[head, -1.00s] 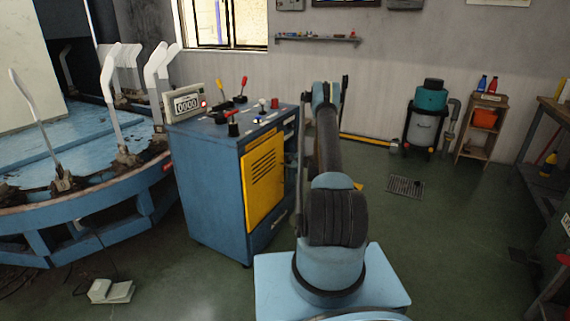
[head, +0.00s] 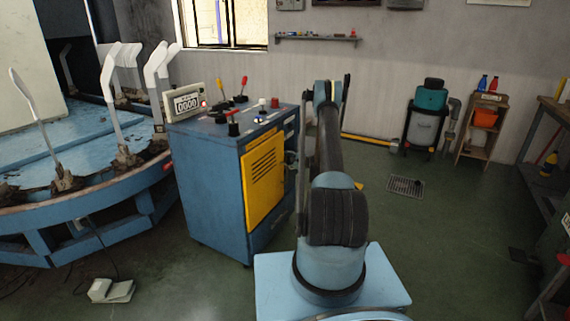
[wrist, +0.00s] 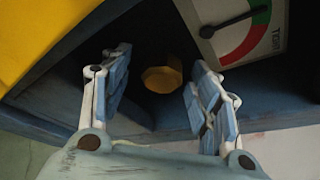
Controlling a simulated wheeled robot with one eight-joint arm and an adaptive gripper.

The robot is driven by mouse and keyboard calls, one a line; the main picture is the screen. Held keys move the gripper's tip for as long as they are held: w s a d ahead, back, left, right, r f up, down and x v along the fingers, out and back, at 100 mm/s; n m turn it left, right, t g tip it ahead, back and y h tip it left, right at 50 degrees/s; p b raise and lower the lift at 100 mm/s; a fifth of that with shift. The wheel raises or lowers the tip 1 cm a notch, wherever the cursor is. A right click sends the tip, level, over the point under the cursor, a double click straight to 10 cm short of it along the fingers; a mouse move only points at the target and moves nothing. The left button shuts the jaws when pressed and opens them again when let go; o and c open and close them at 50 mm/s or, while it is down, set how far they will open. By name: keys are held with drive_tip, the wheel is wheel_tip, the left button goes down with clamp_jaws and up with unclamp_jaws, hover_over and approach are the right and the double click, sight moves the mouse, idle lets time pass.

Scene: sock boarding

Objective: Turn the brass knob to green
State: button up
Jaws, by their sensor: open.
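The brass knob (wrist: 162,79) is a faceted, dull gold piece on the dark recessed face of the blue cabinet, seen in the wrist view. My gripper (wrist: 160,62) is open, with one finger to the left and one to the right of the knob. Neither finger visibly touches it. A white gauge (wrist: 236,45) with a green and red band sits right of the knob. Its black needle points up and right, its tip at the green part near the red. In the head view the knob is hidden and the gripper is hard to make out beside the cabinet.
The blue cabinet (head: 214,190) with a yellow vented door (head: 264,178) stands left of my arm. Levers and a counter box (head: 186,102) are on its top. A round blue machine (head: 100,200) is further left. The floor to the right is open.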

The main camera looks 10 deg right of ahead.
drive_tip(key=v, duration=1)
drive_tip(key=shift+s+d, duration=0.2)
drive_tip(key=shift+s, duration=0.15)
